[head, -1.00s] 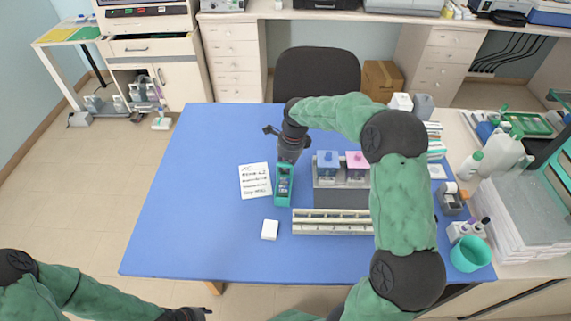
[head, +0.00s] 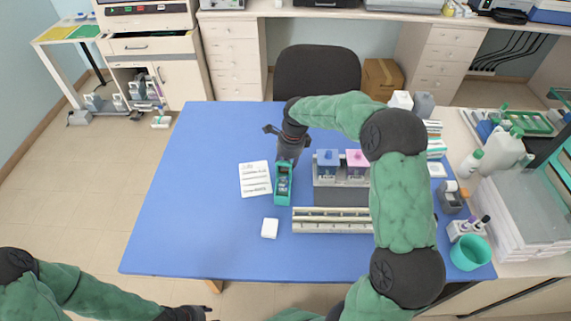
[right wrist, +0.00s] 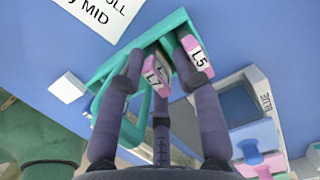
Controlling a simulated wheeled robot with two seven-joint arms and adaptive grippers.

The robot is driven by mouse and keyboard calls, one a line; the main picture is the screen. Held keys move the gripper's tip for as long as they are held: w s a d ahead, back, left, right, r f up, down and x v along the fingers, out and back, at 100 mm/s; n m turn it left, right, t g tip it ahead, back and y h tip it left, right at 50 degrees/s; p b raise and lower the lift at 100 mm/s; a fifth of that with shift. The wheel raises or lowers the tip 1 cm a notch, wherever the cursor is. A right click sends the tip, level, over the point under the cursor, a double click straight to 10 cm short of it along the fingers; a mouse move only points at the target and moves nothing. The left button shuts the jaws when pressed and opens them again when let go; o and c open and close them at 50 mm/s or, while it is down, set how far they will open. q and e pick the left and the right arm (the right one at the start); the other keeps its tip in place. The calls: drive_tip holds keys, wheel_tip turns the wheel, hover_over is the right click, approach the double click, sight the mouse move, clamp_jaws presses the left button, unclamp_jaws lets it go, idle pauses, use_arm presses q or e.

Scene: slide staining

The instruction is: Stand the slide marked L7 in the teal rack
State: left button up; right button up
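The teal rack (head: 283,186) stands on the blue table below my right gripper (head: 287,158); it also shows in the right wrist view (right wrist: 101,72). In that view the slide marked L7 (right wrist: 155,78) has a pink label and sits upright at the rack, beside the pink-labelled slide L5 (right wrist: 196,52). The right gripper's fingers (right wrist: 160,75) stand apart around the L7 label, with gaps showing at its sides. The lower part of L7 is hidden. My left gripper (head: 190,313) is at the bottom edge, away from the table; its fingers are too small to judge.
A written sheet (head: 256,179) lies left of the rack, and a white block (head: 269,228) in front. A grey holder with blue (head: 327,160) and pink (head: 357,160) jars stands right of it. A long pale rail tray (head: 330,220) lies in front. The table's left side is clear.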

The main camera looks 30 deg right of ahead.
wheel_tip(320, 180, up, 12)
drive_tip(key=s+d, duration=0.1)
drive_tip(key=shift+d, duration=0.2)
idle(0.3)
idle(0.6)
